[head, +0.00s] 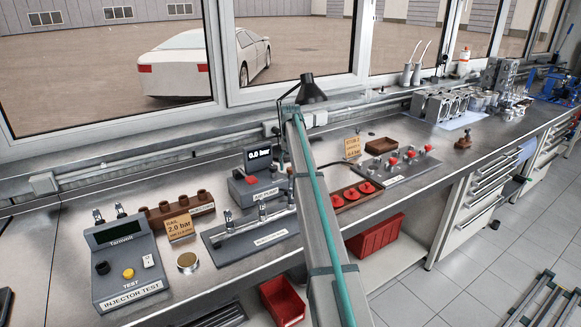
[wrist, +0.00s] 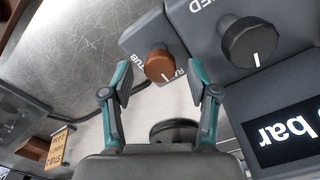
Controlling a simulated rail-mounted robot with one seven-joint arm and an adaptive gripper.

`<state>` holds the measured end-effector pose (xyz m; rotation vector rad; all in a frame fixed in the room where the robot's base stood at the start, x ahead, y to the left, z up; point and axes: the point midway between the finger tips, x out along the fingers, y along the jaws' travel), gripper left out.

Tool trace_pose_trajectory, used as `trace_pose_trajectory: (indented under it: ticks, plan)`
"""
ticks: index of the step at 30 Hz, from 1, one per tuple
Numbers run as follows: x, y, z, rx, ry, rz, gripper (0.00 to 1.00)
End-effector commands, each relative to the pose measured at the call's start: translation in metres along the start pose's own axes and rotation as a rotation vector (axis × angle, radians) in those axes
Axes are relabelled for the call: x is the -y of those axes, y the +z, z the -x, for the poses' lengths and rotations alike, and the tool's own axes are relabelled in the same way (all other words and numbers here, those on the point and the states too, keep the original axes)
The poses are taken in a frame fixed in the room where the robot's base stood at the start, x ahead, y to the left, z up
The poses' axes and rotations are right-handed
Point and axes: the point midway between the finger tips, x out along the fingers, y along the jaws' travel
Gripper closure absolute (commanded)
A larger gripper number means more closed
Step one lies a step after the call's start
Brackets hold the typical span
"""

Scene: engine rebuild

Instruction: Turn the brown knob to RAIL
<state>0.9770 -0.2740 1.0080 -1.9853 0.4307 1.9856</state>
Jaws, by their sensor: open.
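The brown knob (wrist: 159,65) shows in the wrist view on a small grey panel. Its white mark points down and slightly right in the picture. A label reading STUB lies to its left, and a partly hidden label starting RA lies to its right. My gripper (wrist: 158,77) is open, with one teal-and-grey finger on each side of the knob and a visible gap on both sides. I cannot tell whether the fingertips reach down to the knob's depth. In the head view I cannot make out the knob or gripper behind my arm.
A black knob (wrist: 248,43) sits close beside my right finger, above a display (wrist: 285,128) reading bar. In the head view, the bench carries an injector tester (head: 127,262), a rail fixture (head: 248,236) and a black lamp (head: 312,90).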

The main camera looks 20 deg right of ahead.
Motion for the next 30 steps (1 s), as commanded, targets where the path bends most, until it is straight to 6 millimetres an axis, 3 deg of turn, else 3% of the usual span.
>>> trace_pose_trajectory:
  ticks: [18,24,30]
  plan:
    - [0.0,-0.001,0.101,-0.001,0.0,0.0,0.4]
    - [0.0,0.0,0.115,0.0,0.0,0.0,0.4]
    - [0.0,0.0,0.116,0.001,0.0,0.0,0.4]
